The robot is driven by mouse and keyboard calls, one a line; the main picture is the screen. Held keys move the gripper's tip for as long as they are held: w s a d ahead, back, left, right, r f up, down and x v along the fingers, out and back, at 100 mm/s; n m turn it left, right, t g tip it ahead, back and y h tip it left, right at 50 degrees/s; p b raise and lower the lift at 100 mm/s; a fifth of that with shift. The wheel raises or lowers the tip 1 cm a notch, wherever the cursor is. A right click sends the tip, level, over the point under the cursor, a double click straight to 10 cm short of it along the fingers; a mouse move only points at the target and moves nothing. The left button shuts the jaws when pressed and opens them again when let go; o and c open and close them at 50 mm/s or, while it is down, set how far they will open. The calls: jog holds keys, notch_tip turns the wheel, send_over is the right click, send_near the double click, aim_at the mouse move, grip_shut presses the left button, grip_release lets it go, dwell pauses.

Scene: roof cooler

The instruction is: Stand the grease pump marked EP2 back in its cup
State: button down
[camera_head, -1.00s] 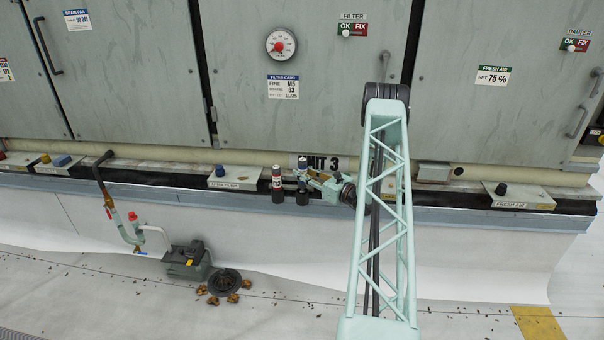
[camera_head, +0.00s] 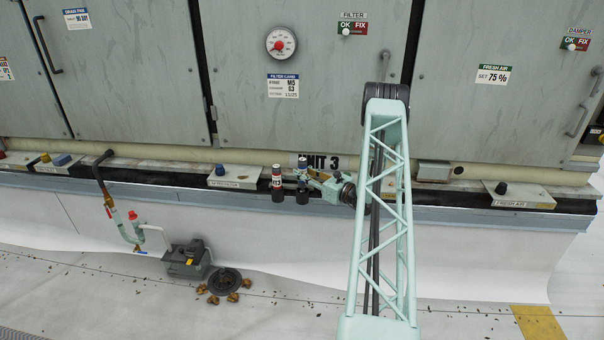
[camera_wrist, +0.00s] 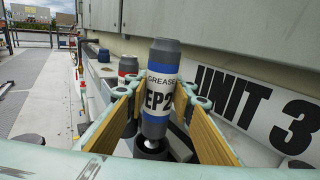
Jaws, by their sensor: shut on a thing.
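The EP2 grease pump (camera_wrist: 157,92) is a grey cylinder with blue bands and a white label in the wrist view. My gripper (camera_wrist: 160,96) is shut on it, with yellow pads on both sides. It is close to upright. Its lower end is at a black cup (camera_wrist: 152,150); how deep it sits is hard to tell. In the head view the pump (camera_head: 302,184) is in line above its dark cup (camera_head: 302,198), and my gripper (camera_head: 317,181) reaches it from the right.
A red-banded pump (camera_head: 277,178) stands in a cup just left; it also shows in the wrist view (camera_wrist: 128,68). The unit wall with the UNIT 3 sign (camera_wrist: 252,108) is close behind.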

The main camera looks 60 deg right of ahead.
aim_at(306, 166)
jog(key=shift+f, duration=0.5)
jog(key=shift+s+a+f+b, duration=0.1)
jog(key=shift+a+f+b, duration=0.1)
jog(key=shift+f, duration=0.5)
jog(key=shift+s+a+f+b, duration=0.15)
jog(key=shift+f+b, duration=0.1)
jog(key=shift+f, duration=0.4)
jog(key=shift+s+a+f+b, duration=0.1)
jog(key=shift+a+f+b, duration=0.1)
jog(key=shift+f, duration=0.5)
dwell(0.7)
jog(key=shift+r, duration=0.25)
jog(key=shift+w+d+r+p, duration=0.1)
jog(key=shift+d+r+p, duration=0.15)
jog(key=shift+r+p, duration=0.6)
jog(key=shift+w+d+r+p, duration=0.1)
jog(key=shift+d+r+p, duration=0.2)
jog(key=shift+r, duration=1.05)
jog(key=shift+w+r+p, duration=0.1)
jog(key=shift+r+p, duration=0.6)
jog(key=shift+r, duration=1.35)
jog(key=shift+a, duration=0.1)
